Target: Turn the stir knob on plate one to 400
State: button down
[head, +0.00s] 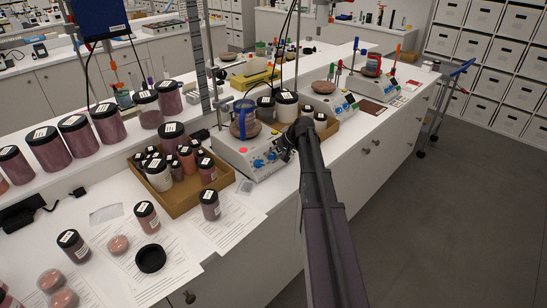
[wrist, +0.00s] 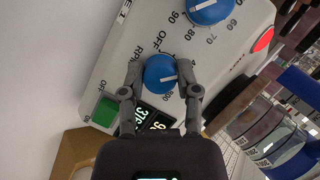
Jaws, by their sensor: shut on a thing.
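In the wrist view my gripper (wrist: 160,82) is shut on the blue stir knob (wrist: 158,70), one finger on each side, beside the letters RPM. The knob's white pointer line points to the right of the picture. A lit display (wrist: 150,120) sits below it, partly hidden by my gripper; one line seems to read 316. The plate's label (wrist: 124,12) is cut off and ends in 1. In the head view the nearest hot plate (head: 228,150) carries a glass vessel (head: 244,122), and my gripper (head: 291,140) is at its right front.
A cardboard tray of jars (head: 185,208) stands left of the plate. Two more plates (head: 328,103) (head: 384,84) stand further along the bench.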

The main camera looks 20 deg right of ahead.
jog(key=shift+m, duration=0.4)
jog(key=shift+c, duration=1.7)
grip_release()
